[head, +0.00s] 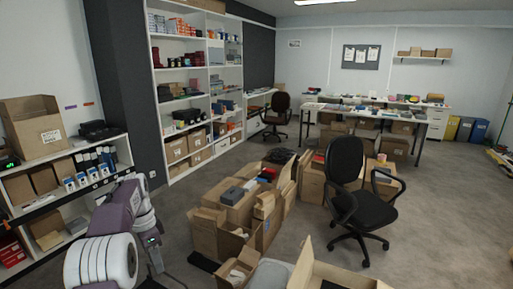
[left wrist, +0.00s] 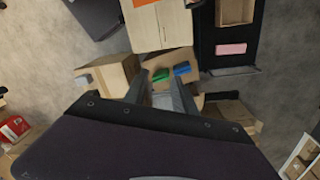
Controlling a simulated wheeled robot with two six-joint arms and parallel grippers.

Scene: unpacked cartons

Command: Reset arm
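My left arm (head: 122,212) comes in at the lower left of the head view, bent, in purple-grey and white. My left gripper (left wrist: 158,82) shows in the left wrist view with its two grey fingers apart and nothing clearly held between them. Beyond the fingers is an open carton with a green item (left wrist: 161,75) and a blue item (left wrist: 182,69); they look below the gripper, not gripped. My right arm and right gripper are in neither view.
Open cartons (head: 232,206) crowd the floor ahead of the arm. A black office chair (head: 362,208) stands to their right. A low shelf (head: 122,150) is close on the left, with tall white shelving (head: 200,85) behind. Carpet at the right (head: 450,200) is clear.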

